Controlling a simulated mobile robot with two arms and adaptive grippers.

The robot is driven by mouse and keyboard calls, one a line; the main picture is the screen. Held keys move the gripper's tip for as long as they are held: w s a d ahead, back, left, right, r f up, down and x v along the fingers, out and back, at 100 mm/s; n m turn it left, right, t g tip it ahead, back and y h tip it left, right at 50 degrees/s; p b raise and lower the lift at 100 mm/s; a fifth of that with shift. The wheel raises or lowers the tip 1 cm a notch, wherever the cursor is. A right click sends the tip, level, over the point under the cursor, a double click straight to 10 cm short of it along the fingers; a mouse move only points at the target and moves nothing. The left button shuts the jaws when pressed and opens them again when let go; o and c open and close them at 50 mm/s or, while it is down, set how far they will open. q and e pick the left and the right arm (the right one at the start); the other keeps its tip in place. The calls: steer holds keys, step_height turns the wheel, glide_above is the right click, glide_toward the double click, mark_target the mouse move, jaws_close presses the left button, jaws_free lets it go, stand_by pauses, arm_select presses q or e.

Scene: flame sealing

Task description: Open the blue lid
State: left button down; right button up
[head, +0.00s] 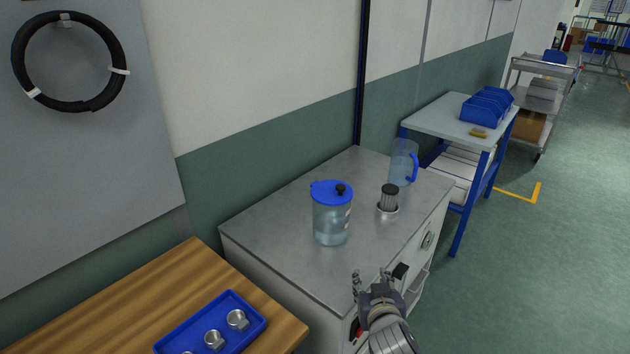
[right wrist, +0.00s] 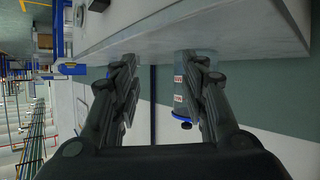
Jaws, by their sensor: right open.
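A clear jar (head: 331,222) stands upright on the grey metal cabinet top. In the right wrist view, the open fingers (right wrist: 160,68) point toward the cabinet. There the jar (right wrist: 178,82) appears upside down, partly hidden behind the right-hand finger. A bit of the blue lid (right wrist: 181,118) shows below it. My left gripper is not in view.
A clear pitcher (head: 402,165) with a blue handle and a small black-topped container (head: 388,198) stand right of the jar on the cabinet top (head: 275,225). A blue tray (head: 190,335) of metal parts lies on the wooden table (head: 150,300). The cabinet top's left part is clear.

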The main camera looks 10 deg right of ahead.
mark_target(341, 189)
steer(key=w+a+r+t, duration=0.3)
steer(key=w+r+t, duration=0.2)
steer(key=w+r, duration=0.7)
steer(key=shift+y, duration=0.4)
steer(key=shift+w+d+r+p, duration=0.1)
steer(key=shift+w+d+p, duration=0.1)
steer(key=shift+w, duration=1.55)
steer(key=shift+w+d+p, duration=0.1)
steer(key=shift+w+d, duration=0.1)
steer(key=shift+w, duration=1.5)
steer(key=shift+w+d+r+p, duration=0.1)
steer(key=shift+w+d, duration=0.1)
steer(key=shift+w, duration=1.55)
jaws_close()
